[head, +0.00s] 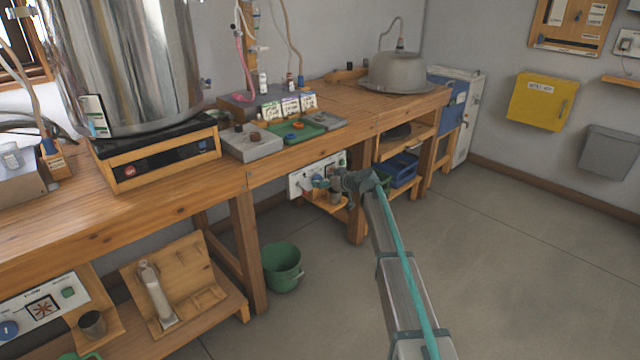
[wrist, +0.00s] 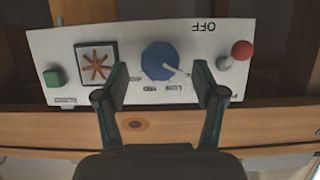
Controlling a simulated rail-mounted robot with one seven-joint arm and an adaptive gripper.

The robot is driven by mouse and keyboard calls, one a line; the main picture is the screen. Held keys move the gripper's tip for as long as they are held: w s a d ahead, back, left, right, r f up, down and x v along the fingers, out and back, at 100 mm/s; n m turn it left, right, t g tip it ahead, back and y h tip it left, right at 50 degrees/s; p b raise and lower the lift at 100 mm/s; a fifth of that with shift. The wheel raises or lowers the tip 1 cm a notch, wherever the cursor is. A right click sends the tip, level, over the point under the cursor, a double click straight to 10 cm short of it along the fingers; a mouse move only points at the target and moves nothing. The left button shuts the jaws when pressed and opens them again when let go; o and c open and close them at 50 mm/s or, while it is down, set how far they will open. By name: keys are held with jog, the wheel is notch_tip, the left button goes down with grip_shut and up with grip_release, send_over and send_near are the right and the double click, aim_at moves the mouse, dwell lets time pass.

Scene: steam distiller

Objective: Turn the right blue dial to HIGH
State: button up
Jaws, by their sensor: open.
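The right blue dial (wrist: 160,60) sits on a white control panel (wrist: 225,60), seen upside down in the wrist view. A white pointer line on it points to the lower right in that view. Small labels below the dial are too small to read surely; OFF is printed at the upper right. My gripper (wrist: 162,76) is open, with one fingertip on either side of the dial's lower part; I cannot tell whether they touch it. In the head view my gripper (head: 328,184) is at the right panel (head: 298,185) under the bench, partly hiding it.
The panel also carries a green button (wrist: 54,77), a red-orange star symbol (wrist: 97,65) and a red-knobbed lever (wrist: 241,51). A wooden ledge (wrist: 270,117) runs along the panel. Another panel with a blue dial (head: 8,330) is at lower left. A green bucket (head: 282,268) stands on the floor.

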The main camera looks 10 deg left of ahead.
jog(key=x, duration=0.2)
jog(key=shift+w+a+f, duration=0.1)
jog(key=shift+a+f, duration=0.05)
jog(key=shift+a, duration=0.1)
jog(key=c, duration=1.1)
